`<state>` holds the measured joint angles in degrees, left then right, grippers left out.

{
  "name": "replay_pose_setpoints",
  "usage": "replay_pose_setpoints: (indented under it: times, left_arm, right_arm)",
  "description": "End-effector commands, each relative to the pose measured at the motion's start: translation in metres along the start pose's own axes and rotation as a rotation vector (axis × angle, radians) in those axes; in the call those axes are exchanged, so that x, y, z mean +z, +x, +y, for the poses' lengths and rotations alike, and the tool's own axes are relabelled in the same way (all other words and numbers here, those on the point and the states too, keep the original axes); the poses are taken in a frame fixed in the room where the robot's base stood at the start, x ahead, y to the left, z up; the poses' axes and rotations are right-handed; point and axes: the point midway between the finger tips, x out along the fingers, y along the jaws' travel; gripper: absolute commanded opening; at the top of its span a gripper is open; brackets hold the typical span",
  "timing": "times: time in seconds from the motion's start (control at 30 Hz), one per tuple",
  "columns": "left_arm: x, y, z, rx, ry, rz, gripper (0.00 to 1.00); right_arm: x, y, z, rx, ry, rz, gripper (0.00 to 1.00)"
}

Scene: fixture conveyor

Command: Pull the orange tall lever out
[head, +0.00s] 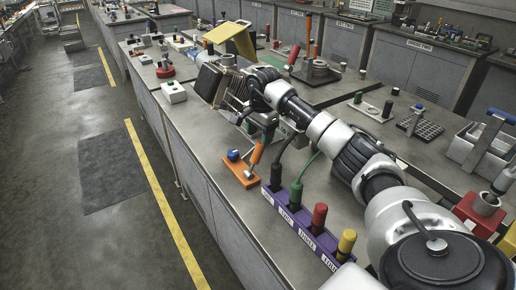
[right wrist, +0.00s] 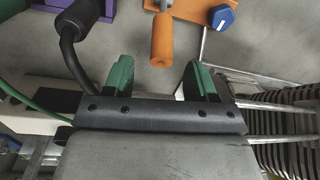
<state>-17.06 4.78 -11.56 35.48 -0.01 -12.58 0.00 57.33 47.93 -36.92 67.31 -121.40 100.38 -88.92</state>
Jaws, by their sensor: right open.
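The orange lever (head: 257,153) rises at a tilt from an orange base plate (head: 240,172) near the bench's front edge. In the right wrist view its orange grip (right wrist: 162,42) lies ahead of my right gripper (right wrist: 160,78), roughly in line with the gap between the two green fingers. The fingers are open, with nothing between them. In the head view my right gripper (head: 268,126) is just above the lever's top end; whether they touch is unclear. My left gripper is out of view.
A blue knob (head: 233,156) sits on the same orange plate; it also shows in the right wrist view (right wrist: 221,17). A purple block (head: 292,222) with several coloured plugs and a black cable stands close by. A ribbed dark metal unit (head: 209,82) is behind.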

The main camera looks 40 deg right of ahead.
Motion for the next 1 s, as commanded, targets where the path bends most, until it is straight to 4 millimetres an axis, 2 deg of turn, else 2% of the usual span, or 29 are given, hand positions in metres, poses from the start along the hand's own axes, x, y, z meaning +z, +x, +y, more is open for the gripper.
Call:
replay_pose_setpoints:
  times: [0.1,0.17,0.27,0.4,0.53,0.77,0.8,1.0]
  left_arm:
    - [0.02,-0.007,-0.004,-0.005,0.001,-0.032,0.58]
    - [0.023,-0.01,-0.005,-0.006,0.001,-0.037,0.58]
    - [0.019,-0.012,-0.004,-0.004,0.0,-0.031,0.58]
    - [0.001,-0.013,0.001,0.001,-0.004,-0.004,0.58]
    - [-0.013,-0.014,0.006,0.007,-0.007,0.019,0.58]
    - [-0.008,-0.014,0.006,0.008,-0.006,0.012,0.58]
    - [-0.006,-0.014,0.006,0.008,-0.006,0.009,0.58]
    - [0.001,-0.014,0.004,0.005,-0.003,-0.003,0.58]
  right_arm:
    - [0.001,0.024,0.001,0.005,0.002,-0.003,0.57]
    - [0.001,0.035,0.0,0.004,0.001,-0.004,0.57]
    - [0.001,0.051,0.001,0.003,0.003,-0.004,0.57]
    - [0.001,0.067,0.0,0.001,0.001,-0.003,0.57]
    - [0.001,0.073,0.0,-0.001,0.001,-0.002,0.57]
    - [0.001,0.074,0.0,-0.001,0.001,-0.001,0.57]
    - [0.001,0.074,0.0,-0.001,0.001,-0.001,0.55]
    - [0.001,0.074,0.0,-0.001,0.001,-0.001,0.25]
